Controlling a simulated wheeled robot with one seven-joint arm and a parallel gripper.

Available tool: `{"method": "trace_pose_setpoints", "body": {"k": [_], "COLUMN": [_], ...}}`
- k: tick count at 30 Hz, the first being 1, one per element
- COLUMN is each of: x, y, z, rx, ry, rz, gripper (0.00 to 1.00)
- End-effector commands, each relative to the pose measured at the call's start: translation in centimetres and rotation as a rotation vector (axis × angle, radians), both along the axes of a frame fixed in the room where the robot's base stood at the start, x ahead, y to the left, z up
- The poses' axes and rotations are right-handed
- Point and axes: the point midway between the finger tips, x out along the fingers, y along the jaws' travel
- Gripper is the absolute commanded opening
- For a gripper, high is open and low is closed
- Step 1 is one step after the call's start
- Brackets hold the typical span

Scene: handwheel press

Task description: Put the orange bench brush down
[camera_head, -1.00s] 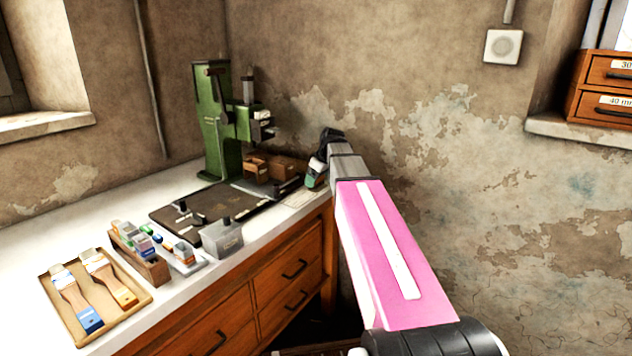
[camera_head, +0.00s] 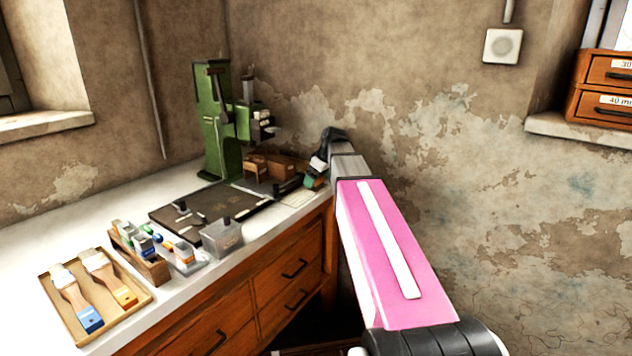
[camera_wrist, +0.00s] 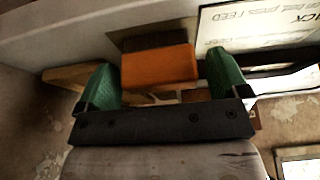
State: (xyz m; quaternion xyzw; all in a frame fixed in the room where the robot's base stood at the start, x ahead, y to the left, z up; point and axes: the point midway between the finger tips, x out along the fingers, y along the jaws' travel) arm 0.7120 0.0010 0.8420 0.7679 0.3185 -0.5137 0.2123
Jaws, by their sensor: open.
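A brush with an orange handle end (camera_head: 125,297) lies in a shallow tan tray (camera_head: 146,290) at the near left of the bench, beside a blue-ended brush (camera_head: 90,318). My gripper (camera_head: 314,182) is at the far right end of the bench, well away from that tray. In the wrist view, my gripper (camera_wrist: 162,82) is open, with its two green fingers apart. An orange block (camera_wrist: 160,68) with a dark brown edge shows between the fingers, with small gaps on both sides. I cannot tell whether this block is part of a brush. A tan piece is partly hidden behind the left finger.
A green press (camera_head: 212,125) stands at the back, with brown boxes (camera_head: 283,167) beside its base. A dark mat (camera_head: 200,208), a grey block (camera_head: 222,237) and a wooden rack (camera_head: 150,268) occupy the bench. A printed card (camera_wrist: 260,32) shows near my gripper. The bench's left part is bare.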

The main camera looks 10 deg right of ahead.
Motion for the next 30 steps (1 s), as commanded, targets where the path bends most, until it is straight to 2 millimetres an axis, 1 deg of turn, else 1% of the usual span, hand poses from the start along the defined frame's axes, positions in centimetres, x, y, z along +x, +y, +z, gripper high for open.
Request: {"method": "trace_pose_setpoints", "body": {"k": [1, 6, 15, 21, 30], "x": [-0.3, -1.1, -2.3, -2.8, -2.9], "y": [-0.2, -1.0, -2.4, -2.8, -2.9], "z": [0.8, 3.6, 8.1, 9.7, 10.0], "rx": [0.0, 0.0, 0.0, 0.0, 0.001], "ry": [-0.003, -0.004, -0.003, -0.003, -0.001], "rz": [-0.001, -0.001, -0.001, -0.001, 0.0], "gripper": [0.93, 0.93, 0.93, 0.93, 0.93]}}
